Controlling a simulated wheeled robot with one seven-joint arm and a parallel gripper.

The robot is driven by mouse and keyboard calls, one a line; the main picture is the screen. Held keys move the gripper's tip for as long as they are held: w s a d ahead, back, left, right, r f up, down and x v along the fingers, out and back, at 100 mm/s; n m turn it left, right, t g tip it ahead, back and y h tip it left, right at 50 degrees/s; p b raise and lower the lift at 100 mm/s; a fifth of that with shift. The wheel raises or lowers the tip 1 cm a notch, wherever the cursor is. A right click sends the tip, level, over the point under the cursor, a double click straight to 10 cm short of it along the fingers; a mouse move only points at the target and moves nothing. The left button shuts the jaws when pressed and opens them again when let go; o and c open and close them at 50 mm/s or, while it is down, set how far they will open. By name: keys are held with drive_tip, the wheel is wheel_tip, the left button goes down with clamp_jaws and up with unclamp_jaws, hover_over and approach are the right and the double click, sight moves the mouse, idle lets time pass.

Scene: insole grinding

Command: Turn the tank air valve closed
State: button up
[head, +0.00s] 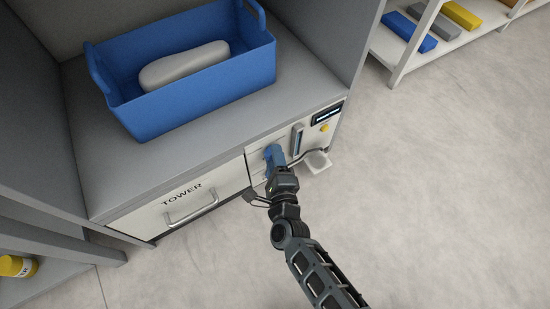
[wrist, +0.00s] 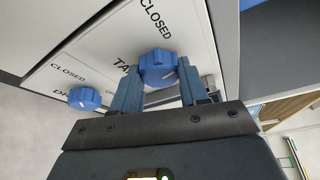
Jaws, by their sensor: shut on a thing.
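The tank air valve is a ribbed blue knob (wrist: 157,62) on a white panel in the wrist view, beside a partly covered label starting "TA". "CLOSED" is printed above it. My gripper (wrist: 158,76) has one finger on each side of this knob and is shut on it. A pale mark shows low on the knob's face, but which position it points to is unclear. In the head view my gripper (head: 273,160) reaches the front panel of the white cabinet (head: 161,209), and it largely hides the knob there.
A second blue knob (wrist: 84,98), labelled "DR" and also "CLOSED", sits to the left in the wrist view. A blue bin (head: 200,88) with a pale rounded object stands on the cabinet. The floor at right is clear.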

drive_tip(key=n+t, duration=0.2)
drive_tip(key=n, duration=0.3)
drive_tip(key=shift+f, duration=0.2)
drive_tip(key=shift+n, duration=0.3)
idle(0.3)
drive_tip(key=o, duration=1.1)
drive_tip(key=shift+c, duration=0.2)
drive_tip(key=p+v, duration=0.1)
drive_tip(key=v, duration=0.7)
drive_tip(key=shift+p, duration=0.4)
drive_tip(key=shift+f, duration=0.15)
